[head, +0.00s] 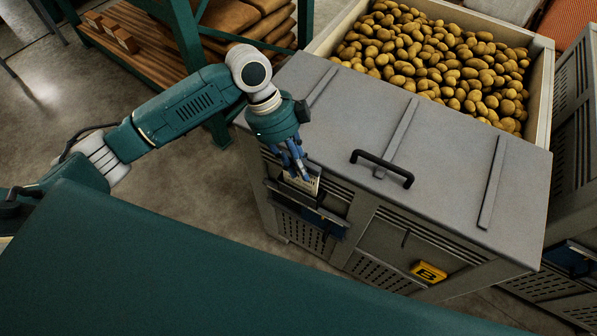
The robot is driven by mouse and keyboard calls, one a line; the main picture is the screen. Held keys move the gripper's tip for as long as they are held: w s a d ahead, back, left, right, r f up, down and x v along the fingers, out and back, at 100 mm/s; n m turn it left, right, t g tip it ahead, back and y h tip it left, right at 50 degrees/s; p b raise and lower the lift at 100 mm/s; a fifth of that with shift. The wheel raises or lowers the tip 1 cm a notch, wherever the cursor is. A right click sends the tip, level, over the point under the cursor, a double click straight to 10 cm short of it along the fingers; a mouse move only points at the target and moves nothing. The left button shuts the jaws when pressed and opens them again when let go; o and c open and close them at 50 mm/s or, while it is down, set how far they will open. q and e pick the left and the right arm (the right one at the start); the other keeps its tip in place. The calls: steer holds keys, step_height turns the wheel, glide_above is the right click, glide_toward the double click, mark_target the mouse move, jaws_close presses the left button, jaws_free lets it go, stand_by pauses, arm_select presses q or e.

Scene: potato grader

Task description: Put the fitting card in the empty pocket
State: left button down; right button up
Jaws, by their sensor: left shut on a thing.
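My left gripper (295,170) reaches down at the front left of a grey crate (440,150) with a lid. It is shut on a pale card (303,184), and its fingers cover part of the card. The card is at a dark pocket (322,217) on the crate's front. I cannot tell whether the card's lower edge is inside the pocket or only in front of it. My right gripper is not in view.
A black handle (382,168) stands up from the lid. An open bin of potatoes (440,60) stands behind. A shelf with sacks (235,18) is at the back left. Bare floor (60,100) lies left.

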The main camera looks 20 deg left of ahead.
mark_target(299, 176)
arm_select(q)
step_height(299, 176, down, 4)
steer(key=shift+p, duration=0.35)
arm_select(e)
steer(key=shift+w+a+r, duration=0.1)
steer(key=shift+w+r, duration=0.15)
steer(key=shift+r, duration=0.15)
arm_select(q)
steer(key=shift+f, duration=0.1)
steer(key=c, duration=1.9)
jaws_free()
steer(key=shift+o, duration=0.3)
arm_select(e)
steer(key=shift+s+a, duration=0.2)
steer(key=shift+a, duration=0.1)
